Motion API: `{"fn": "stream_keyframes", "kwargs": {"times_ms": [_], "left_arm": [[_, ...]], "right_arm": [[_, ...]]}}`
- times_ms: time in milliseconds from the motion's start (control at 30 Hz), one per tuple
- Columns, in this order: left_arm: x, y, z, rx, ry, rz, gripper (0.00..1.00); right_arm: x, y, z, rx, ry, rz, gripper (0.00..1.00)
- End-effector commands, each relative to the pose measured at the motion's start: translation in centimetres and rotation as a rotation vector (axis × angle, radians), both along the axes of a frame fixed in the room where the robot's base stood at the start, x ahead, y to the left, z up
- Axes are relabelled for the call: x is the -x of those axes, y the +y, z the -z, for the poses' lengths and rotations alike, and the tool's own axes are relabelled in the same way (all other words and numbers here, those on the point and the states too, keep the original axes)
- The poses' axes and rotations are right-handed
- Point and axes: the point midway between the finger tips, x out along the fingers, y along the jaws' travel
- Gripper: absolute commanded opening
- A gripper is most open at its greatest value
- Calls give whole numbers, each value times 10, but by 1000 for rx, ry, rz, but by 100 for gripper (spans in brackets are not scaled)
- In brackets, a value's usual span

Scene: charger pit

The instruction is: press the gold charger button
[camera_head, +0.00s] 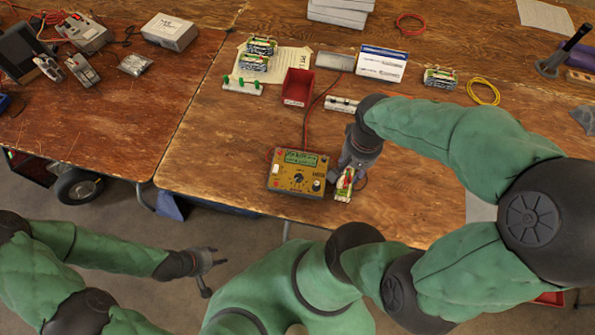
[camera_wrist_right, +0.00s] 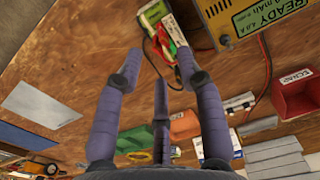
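The gold charger (camera_head: 298,172) sits near the table's front edge, with a green display and a dark dial. A silver round button (camera_head: 317,185) is at its lower right corner; the charger's edge and lit display reading READY also show in the wrist view (camera_wrist_right: 262,25). My right gripper (camera_head: 347,172) is just right of the charger, above a green and white battery pack (camera_head: 343,190) with a red part. In the wrist view its fingers (camera_wrist_right: 158,65) are spread, with the pack beyond their tips (camera_wrist_right: 160,25). My left gripper (camera_head: 212,262) is open and empty above the floor, off the table.
A red bin (camera_head: 298,87) stands behind the charger, with a cable running between them. More battery packs (camera_head: 254,62), a blue and white box (camera_head: 381,63) and a yellow cable coil (camera_head: 483,92) lie further back. The wood left of the charger is clear.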

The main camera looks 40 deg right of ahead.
Motion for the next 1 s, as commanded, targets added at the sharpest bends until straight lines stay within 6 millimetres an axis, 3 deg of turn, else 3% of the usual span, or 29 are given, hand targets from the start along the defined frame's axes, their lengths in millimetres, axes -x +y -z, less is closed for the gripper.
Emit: {"fn": "stream_keyframes", "kwargs": {"times_ms": [33,100,1000], "left_arm": [[0,0,0,0,0,0,40],[0,0,0,0,0,0,40],[0,0,0,0,0,0,40]], "right_arm": [[0,0,0,0,0,0,14],[0,0,0,0,0,0,0],[0,0,0,0,0,0,0]]}}
